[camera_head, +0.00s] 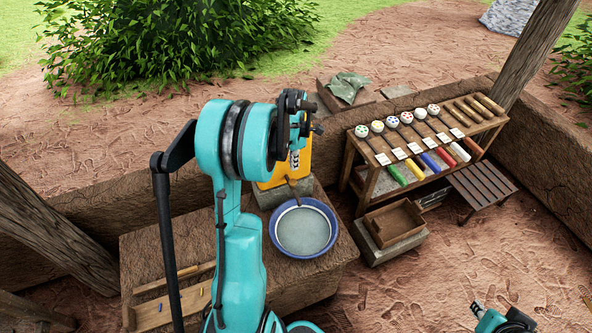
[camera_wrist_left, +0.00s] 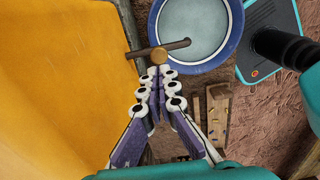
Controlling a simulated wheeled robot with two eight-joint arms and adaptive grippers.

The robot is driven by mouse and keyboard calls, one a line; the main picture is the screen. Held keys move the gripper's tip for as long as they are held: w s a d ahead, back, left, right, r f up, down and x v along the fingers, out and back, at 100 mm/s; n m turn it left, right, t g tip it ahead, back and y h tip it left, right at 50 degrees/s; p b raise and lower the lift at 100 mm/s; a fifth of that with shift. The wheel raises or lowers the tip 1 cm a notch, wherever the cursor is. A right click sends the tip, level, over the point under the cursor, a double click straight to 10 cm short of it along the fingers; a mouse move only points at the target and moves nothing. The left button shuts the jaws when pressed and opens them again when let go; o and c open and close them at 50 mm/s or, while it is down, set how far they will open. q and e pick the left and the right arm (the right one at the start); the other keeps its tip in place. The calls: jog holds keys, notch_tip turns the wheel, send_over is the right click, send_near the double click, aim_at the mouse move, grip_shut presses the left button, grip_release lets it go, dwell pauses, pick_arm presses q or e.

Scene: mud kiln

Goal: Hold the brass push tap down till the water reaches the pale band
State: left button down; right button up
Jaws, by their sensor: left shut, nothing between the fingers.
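The brass push tap (camera_wrist_left: 160,55) sticks out from the yellow water container (camera_wrist_left: 55,80), its brown spout over the rim of the blue basin (camera_wrist_left: 235,40). My left gripper (camera_wrist_left: 162,72) is shut and empty, its fingertips right at the tap's round brass top; contact cannot be told for sure. In the head view the left gripper (camera_head: 296,158) is in front of the yellow container (camera_head: 280,174), partly hiding it. The basin (camera_head: 332,232) stands below the tap (camera_head: 292,183). Its inside looks pale grey, with a lighter ring under the rim; the exact water level is unclear.
The basin stands on an earthen block (camera_head: 335,262). A slatted stool (camera_head: 482,188) is further right. A low wooden tray (camera_head: 152,315) lies left of my arm.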

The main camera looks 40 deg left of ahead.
pick_arm(q)
jog(key=r, duration=0.2)
jog(key=r+p, duration=0.1)
jog(key=r, duration=0.2)
jog(key=shift+s+a, duration=0.1)
jog(key=shift+a, duration=0.1)
jog(key=shift+d+r, duration=0.1)
jog(key=s+d+r+m+t, duration=0.2)
jog(key=d+r+m, duration=0.3)
jog(key=d+m, duration=0.35)
jog(key=s+d+m+t+b, duration=0.1)
jog(key=s+d+m+t, duration=0.1)
jog(key=s+d+m, duration=0.4)
jog(key=s+d+m+t+b, duration=0.1)
jog(key=s+d+m+t, duration=0.2)
jog(key=s+d+m, duration=0.3)
jog(key=d+m, duration=0.5)
jog(key=m, duration=0.5)
jog(key=shift+d+b, duration=0.3)
jog(key=shift+b, duration=0.1)
